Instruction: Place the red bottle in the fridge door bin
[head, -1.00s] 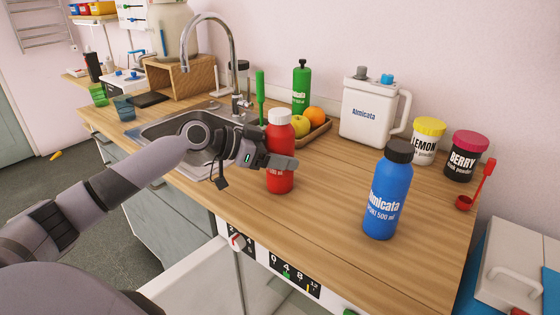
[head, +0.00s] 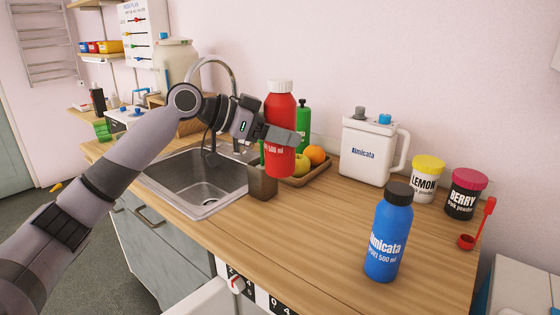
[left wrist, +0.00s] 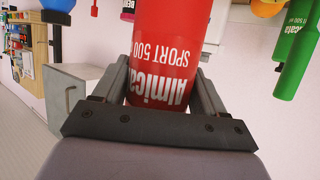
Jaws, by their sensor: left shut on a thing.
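The red bottle (head: 279,150) with a white cap is upright in the head view, held above the wooden counter. My left gripper (head: 283,137) is shut on it around its middle. In the left wrist view the red bottle (left wrist: 165,70) sits between both fingers of the left gripper (left wrist: 160,90), with its lettering upside down. My right gripper is not in view. An open white door or panel (head: 205,300) shows in part at the bottom of the head view. I cannot make out a door bin on it.
A blue bottle (head: 388,235) stands near the counter's front edge. The sink (head: 195,180) is at left. The front middle counter (head: 300,230) is clear.

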